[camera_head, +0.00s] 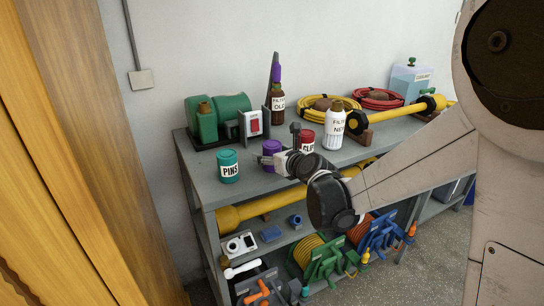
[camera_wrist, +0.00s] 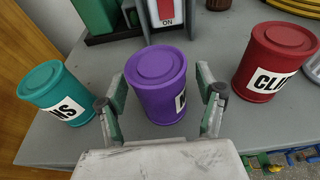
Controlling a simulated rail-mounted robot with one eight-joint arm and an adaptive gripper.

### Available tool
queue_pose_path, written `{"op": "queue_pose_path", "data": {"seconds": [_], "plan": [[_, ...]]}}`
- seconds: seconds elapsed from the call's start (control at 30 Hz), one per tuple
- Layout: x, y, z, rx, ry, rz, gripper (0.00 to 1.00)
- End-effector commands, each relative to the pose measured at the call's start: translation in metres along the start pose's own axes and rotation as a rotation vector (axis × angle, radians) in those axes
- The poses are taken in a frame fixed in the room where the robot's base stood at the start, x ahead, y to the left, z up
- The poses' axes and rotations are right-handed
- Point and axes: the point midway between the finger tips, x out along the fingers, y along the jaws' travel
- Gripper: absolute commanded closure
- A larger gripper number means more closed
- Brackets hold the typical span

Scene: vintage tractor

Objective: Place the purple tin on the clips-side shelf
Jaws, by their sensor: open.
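The purple tin (camera_head: 271,150) stands upright on the grey bench top, between the teal tin labelled PINS (camera_head: 228,166) and the red tin (camera_head: 306,141), whose label is partly hidden. In the wrist view the purple tin (camera_wrist: 160,82) stands between the two fingers of my gripper (camera_wrist: 163,100), with a gap at each side. My gripper is open. The teal tin (camera_wrist: 56,92) is to the left and the red tin (camera_wrist: 271,62), its label starting "CLI", is to the right. The lower shelf (camera_head: 278,243) is under the bench top.
A green machine with a switch box (camera_head: 252,124) stands behind the tins. Coiled hoses lie farther back.

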Motion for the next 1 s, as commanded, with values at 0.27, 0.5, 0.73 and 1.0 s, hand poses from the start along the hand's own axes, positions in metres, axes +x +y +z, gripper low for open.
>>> {"op": "queue_pose_path", "data": {"seconds": [0.27, 0.5, 0.73, 1.0], "plan": [[-0.0003, -0.0001, -0.0001, 0.0, 0.0, 0.0, 0.53], [-0.0004, -0.0001, 0.0, 0.0, 0.0, 0.0, 0.85], [-0.0004, -0.0002, 0.0002, 0.0, 0.0, 0.0, 0.98], [-0.0027, -0.0001, 0.0072, 0.0, 0.0, 0.0, 0.98]]}}
